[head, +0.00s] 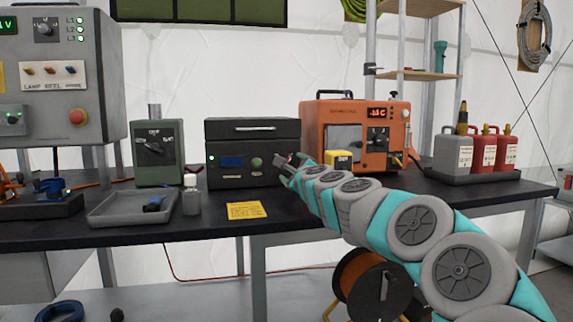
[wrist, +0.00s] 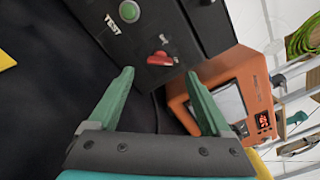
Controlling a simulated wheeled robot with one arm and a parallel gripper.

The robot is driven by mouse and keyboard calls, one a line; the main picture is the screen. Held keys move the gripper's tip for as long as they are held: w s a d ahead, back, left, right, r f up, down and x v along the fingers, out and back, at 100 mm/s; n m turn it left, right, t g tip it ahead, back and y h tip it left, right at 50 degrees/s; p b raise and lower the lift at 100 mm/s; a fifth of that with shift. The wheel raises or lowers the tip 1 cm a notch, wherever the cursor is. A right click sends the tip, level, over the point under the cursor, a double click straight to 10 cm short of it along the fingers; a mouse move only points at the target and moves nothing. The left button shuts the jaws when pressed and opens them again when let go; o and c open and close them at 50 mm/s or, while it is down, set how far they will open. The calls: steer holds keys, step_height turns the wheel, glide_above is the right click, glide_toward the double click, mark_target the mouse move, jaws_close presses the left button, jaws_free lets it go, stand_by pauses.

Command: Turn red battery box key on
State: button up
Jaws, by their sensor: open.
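The battery box (head: 252,130) is a dark box with a handle, a small blue display and a green button (head: 256,162), standing mid-table. The red key (wrist: 160,58) sits in its front panel in the wrist view, near the green button and a "TEST" label. In the head view I cannot make out the key; my gripper is by the right part of the panel. My gripper (wrist: 160,76) is open and empty. Its two green fingers point towards the panel, one to each side of the key in the picture, apparently short of it. I cannot read the key's position.
An orange unit (head: 320,115) stands right of the box, with a yellow block (head: 338,160) in front. A green switch box (head: 158,165) stands left.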

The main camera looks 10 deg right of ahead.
steer(key=shift+w+p, duration=0.35)
steer(key=shift+w, duration=2.95)
jaws_close()
